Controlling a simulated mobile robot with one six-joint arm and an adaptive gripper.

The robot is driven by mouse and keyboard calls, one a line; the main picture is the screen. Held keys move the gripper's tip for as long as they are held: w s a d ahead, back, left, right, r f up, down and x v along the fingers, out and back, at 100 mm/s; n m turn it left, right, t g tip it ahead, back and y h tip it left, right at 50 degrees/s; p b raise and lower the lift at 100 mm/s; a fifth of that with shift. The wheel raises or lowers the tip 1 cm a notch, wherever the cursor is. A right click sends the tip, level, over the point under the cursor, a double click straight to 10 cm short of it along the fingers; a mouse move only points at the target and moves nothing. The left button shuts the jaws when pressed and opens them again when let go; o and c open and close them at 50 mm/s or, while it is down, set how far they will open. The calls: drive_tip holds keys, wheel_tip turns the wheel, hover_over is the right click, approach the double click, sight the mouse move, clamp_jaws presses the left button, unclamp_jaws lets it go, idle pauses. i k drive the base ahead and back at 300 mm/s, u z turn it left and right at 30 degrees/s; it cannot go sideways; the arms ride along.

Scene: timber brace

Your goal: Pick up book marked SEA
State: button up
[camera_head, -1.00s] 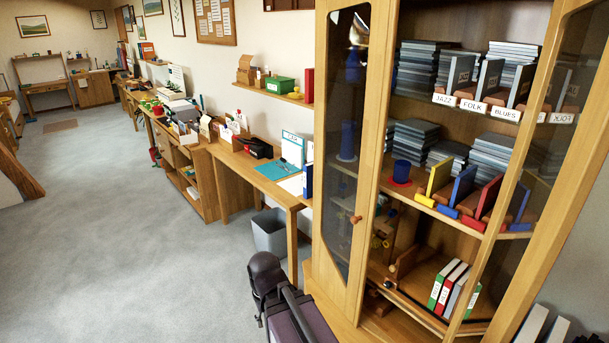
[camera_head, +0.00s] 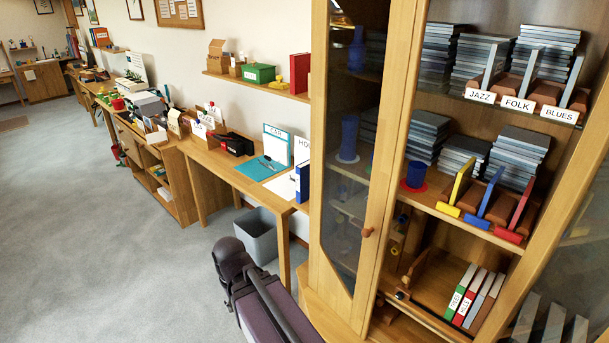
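I cannot read SEA on any book in view. A blue book or binder (camera_head: 302,183) stands on the desk beside the cabinet. A red book (camera_head: 299,72) stands on the wall shelf. My gripper is not clearly in view; dark parts at the bottom middle look like my own body.
The cabinet's left glass door (camera_head: 345,130) is closed; the front of the shelves beside it is open. Disc stacks, labelled dividers (camera_head: 519,103) and coloured dividers (camera_head: 485,205) fill the upper shelves. A grey bin (camera_head: 257,236) stands under the desk (camera_head: 230,160). Carpet at left is clear.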

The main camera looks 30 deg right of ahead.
sight(303, 169)
drive_tip(key=z, duration=0.3)
drive_tip(key=i, duration=0.85)
drive_tip(key=z, duration=0.35)
